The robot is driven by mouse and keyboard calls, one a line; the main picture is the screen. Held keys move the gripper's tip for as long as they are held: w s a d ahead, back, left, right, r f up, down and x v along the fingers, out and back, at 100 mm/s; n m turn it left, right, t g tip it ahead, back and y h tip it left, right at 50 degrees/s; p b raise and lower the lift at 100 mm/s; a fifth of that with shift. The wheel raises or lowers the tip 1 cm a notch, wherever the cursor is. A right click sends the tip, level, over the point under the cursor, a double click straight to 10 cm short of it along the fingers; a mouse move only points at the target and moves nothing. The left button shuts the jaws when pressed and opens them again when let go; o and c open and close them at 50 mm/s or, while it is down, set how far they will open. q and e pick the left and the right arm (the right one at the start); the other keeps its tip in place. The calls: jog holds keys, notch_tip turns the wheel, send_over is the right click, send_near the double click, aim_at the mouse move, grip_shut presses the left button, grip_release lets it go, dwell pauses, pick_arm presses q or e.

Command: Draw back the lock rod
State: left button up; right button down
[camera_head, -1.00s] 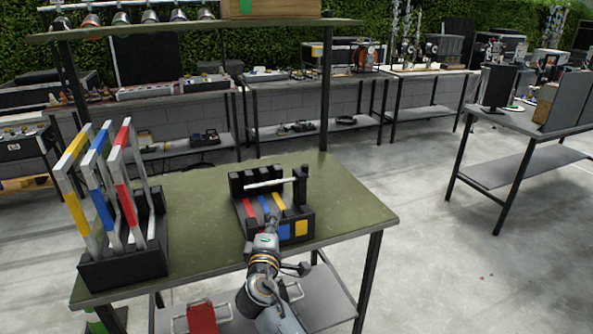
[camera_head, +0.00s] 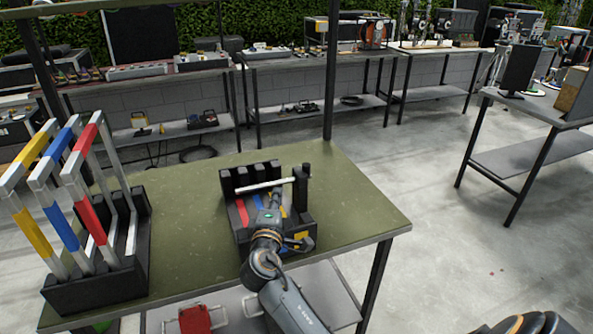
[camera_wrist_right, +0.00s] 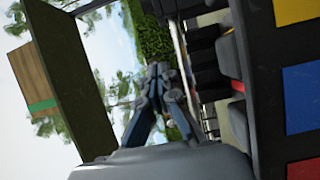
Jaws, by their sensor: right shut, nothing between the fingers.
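The lock rod (camera_head: 262,187) is a pale metal bar lying across the back of a black holder (camera_head: 228,236) on the green table. Its right end meets a black upright post (camera_head: 301,188). The holder has red, blue and yellow strips. My right gripper (camera_head: 272,193) is over the holder, close to the rod's middle; I cannot tell whether it touches. In the right wrist view its fingertips (camera_wrist_right: 158,72) are together and empty, beside what looks like the rod (camera_wrist_right: 182,50). My left gripper is out of view.
A black rack (camera_head: 95,288) with yellow, blue and red-marked frames stands at the table's left. The green table (camera_head: 360,215) is clear right of the holder. A lower shelf holds a red case (camera_head: 196,319). Other workbenches stand behind.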

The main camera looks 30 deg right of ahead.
aim_at(282, 182)
jog(key=p+x, duration=0.2)
jog(key=x, duration=0.8)
jog(key=shift+w+r, duration=0.1)
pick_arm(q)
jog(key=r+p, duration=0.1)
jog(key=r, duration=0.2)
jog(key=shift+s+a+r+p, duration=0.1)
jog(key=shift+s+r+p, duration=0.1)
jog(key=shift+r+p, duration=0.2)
pick_arm(e)
jog(key=d, duration=0.1)
jog(key=s+d, duration=0.2)
jog(key=shift+d, duration=0.3)
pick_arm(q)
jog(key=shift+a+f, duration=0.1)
pick_arm(e)
jog(key=shift+w, duration=0.1)
